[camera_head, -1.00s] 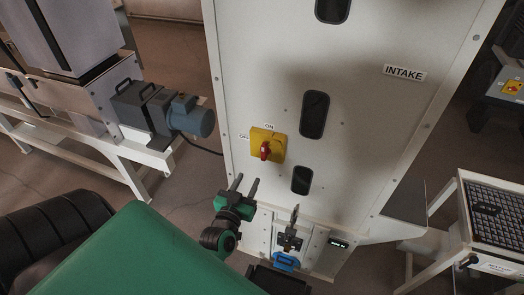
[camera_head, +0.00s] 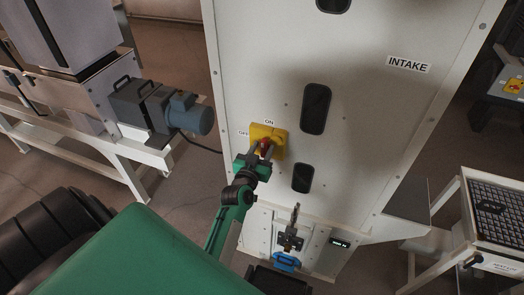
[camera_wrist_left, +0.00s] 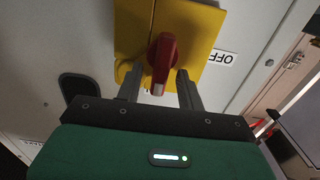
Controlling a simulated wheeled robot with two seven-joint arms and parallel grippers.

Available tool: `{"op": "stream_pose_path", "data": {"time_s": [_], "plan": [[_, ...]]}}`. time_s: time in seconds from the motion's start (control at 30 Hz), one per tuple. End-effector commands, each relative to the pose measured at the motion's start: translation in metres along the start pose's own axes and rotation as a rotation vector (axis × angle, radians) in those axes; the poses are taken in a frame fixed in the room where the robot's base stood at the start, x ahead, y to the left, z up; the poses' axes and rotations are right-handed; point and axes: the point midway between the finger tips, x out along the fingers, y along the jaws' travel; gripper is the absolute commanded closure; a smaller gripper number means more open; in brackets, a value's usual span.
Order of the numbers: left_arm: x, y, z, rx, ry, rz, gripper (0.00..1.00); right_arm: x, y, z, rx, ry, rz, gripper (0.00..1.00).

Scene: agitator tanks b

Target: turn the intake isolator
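The intake isolator is a yellow plate (camera_head: 278,133) with a red handle (camera_head: 264,147) on the white cabinet, with ON above it and OFF to its left. In the left wrist view the red handle (camera_wrist_left: 162,62) stands out from the yellow plate (camera_wrist_left: 200,30). My left gripper (camera_head: 262,150) is at the isolator. In the left wrist view its two fingers (camera_wrist_left: 160,85) are apart, one on each side of the handle, with a visible gap to it. My right gripper is not in view.
The white cabinet (camera_head: 350,130) carries an INTAKE label (camera_head: 408,64) and dark oval windows (camera_head: 315,108). A blue-grey motor (camera_head: 188,114) on a frame stands to the left. A tray table (camera_head: 500,215) stands at the right. A latch with a blue part (camera_head: 286,262) sits below.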

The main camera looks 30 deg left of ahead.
Motion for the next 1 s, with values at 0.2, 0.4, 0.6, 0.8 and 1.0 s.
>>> {"op": "stream_pose_path", "data": {"time_s": [0.2, 0.4, 0.6, 0.8, 1.0], "plan": [[0.0023, -0.0001, -0.0002, -0.001, 0.0, 0.0, 0.62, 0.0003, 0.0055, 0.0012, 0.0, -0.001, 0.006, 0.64], [0.0021, -0.0001, -0.0002, -0.001, 0.0, 0.0, 0.81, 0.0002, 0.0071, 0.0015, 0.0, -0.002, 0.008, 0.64], [0.002, -0.0002, -0.0002, -0.001, 0.0, 0.0, 1.0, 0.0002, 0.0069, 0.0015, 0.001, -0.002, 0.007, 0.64], [0.002, -0.0006, -0.0004, -0.023, 0.0, 0.0, 1.0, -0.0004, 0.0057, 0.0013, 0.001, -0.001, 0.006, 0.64], [0.0021, -0.0021, -0.0006, -0.107, 0.0, 0.0, 1.0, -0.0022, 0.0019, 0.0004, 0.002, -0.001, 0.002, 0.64]]}}
